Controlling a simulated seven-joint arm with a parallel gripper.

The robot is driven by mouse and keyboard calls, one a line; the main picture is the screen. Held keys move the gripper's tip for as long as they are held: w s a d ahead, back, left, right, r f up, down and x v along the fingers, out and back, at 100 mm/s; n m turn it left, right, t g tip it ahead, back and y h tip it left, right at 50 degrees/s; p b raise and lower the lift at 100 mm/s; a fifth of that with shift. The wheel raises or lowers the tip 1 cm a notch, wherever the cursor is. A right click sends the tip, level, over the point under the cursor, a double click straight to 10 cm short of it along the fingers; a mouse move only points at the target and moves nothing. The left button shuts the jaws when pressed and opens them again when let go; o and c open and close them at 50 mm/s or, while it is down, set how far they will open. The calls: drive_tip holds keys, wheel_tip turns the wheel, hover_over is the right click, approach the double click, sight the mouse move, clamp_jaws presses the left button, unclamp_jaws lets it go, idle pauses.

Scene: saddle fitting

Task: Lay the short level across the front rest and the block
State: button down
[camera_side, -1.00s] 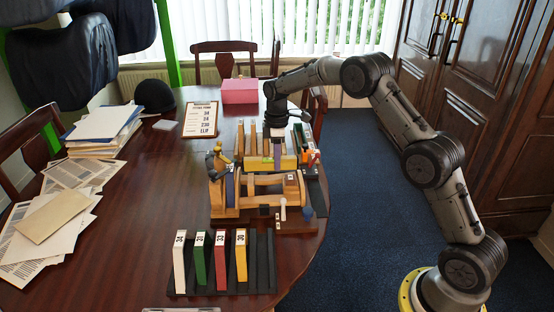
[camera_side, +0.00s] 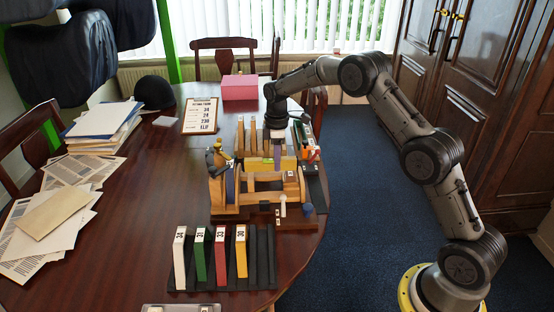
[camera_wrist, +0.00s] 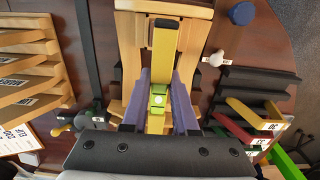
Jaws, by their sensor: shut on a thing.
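My gripper (camera_wrist: 159,92) has its two purple fingers shut on the yellow short level (camera_wrist: 164,48), around its green vial section. In the wrist view the level lies lengthwise above the wooden fixture (camera_wrist: 129,52), with its far end toward the fixture's dark-edged cross piece. In the side view my gripper (camera_side: 277,148) points down just behind the front part of the wooden fixture (camera_side: 230,197). I cannot clearly pick out the front rest or the block, nor tell whether the level touches either.
A black rack (camera_side: 262,262) with several numbered coloured slabs stands in front of the fixture. A white knob (camera_side: 283,207) and a blue disc (camera_side: 308,211) sit at its front right. Wooden uprights (camera_wrist: 25,68) stand close left in the wrist view. Papers (camera_side: 45,220) lie at left.

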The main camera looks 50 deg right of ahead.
drive_tip(key=shift+f, duration=0.85)
idle(1.1)
idle(0.5)
drive_tip(key=c, duration=0.6)
unclamp_jaws()
drive_tip(key=shift+o, duration=0.3)
drive_tip(key=o, duration=0.3)
drive_tip(key=shift+o, duration=0.2)
drive_tip(key=shift+r, duration=2.5)
